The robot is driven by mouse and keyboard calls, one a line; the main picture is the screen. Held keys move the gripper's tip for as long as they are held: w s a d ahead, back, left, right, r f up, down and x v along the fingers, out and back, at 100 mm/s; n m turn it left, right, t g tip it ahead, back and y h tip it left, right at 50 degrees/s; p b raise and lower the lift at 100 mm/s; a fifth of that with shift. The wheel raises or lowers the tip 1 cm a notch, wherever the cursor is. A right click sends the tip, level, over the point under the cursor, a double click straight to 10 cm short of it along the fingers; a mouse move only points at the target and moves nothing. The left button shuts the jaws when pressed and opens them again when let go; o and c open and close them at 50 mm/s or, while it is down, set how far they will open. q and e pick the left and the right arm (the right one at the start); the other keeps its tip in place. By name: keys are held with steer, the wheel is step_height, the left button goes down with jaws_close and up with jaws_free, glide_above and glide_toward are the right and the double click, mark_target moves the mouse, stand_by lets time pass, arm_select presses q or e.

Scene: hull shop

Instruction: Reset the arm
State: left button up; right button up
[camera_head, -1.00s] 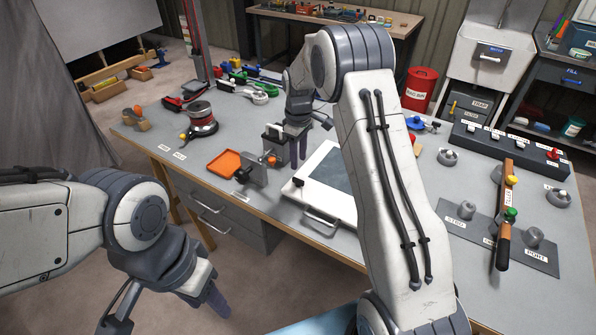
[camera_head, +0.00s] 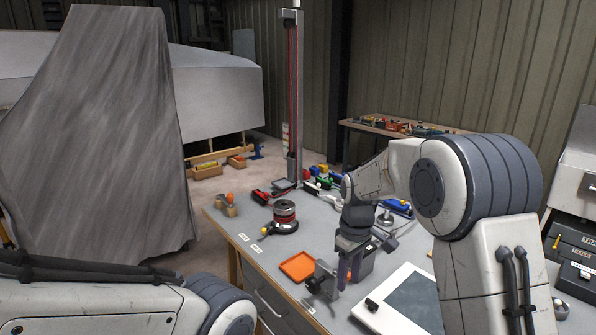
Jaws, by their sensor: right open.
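My right arm comes in from the lower right and reaches over the workbench (camera_head: 300,246). My right gripper (camera_head: 346,278) points down beside a small grey clamp-like fixture with an orange knob. It is open, and I see nothing held in it. My left arm (camera_head: 110,300) shows only as pale links and a dark joint along the lower left edge. My left gripper is out of the frame.
An orange tray (camera_head: 297,267) and a black and red round tool (camera_head: 284,218) lie on the bench near the right gripper. A white framed panel (camera_head: 375,318) lies at the front. A red-lined post (camera_head: 294,90) stands behind. A grey draped cover (camera_head: 100,140) fills the left.

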steer(key=s+a+r, duration=0.2)
steer(key=s+a, duration=0.3)
steer(key=s, duration=0.3)
steer(key=s+a+r, duration=0.2)
steer(key=s+a, duration=0.2)
steer(key=s, duration=0.5)
steer(key=s+f, duration=0.1)
steer(key=s, duration=1.2)
steer(key=shift+s+f+y, duration=0.15)
steer(key=shift+s+y, duration=0.25)
